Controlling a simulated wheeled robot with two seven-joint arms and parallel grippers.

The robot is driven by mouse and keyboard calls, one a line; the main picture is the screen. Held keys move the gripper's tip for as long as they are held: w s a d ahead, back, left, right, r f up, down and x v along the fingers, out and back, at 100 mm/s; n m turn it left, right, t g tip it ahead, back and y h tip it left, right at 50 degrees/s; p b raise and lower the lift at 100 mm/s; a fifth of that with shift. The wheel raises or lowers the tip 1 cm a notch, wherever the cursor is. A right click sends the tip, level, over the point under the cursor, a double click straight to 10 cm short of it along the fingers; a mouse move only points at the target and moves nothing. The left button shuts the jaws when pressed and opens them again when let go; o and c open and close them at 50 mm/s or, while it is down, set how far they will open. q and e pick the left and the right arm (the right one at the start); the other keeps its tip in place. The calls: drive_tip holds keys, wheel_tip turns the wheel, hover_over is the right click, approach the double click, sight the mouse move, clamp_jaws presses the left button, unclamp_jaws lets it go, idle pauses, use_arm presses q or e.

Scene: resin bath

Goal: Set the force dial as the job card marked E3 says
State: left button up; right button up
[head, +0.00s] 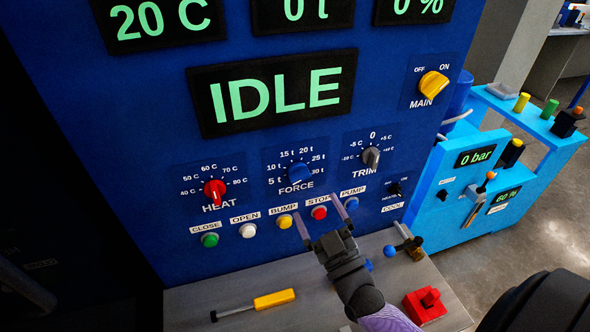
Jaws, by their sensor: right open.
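The force dial (299,173) is a blue knob in the middle of the blue press panel, with marks from 5 t to 30 t around it. I cannot tell exactly which mark it points to. My right gripper (316,206) is open and empty, below the dial, with its fingers pointing up at the panel. Its fingertips lie on either side of the red STOP button (319,212) in the picture; I cannot tell whether they touch the panel. No job card marked E3 is in view. My left gripper is not in view.
The red HEAT knob (214,190) is left of the dial and the grey TRIM knob (371,157) right. Several buttons line the row below. The display (275,92) reads IDLE. A yellow-handled tool (273,299) and a red block (425,306) lie on the grey ledge.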

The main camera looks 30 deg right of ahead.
sight(302, 180)
drive_tip(key=x, duration=0.7)
drive_tip(key=shift+f, duration=0.1)
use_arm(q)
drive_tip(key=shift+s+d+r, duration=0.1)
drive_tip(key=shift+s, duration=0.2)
use_arm(e)
drive_tip(key=shift+w, duration=0.15)
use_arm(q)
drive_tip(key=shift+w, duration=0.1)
use_arm(e)
clamp_jaws()
drive_tip(key=shift+m, duration=0.4)
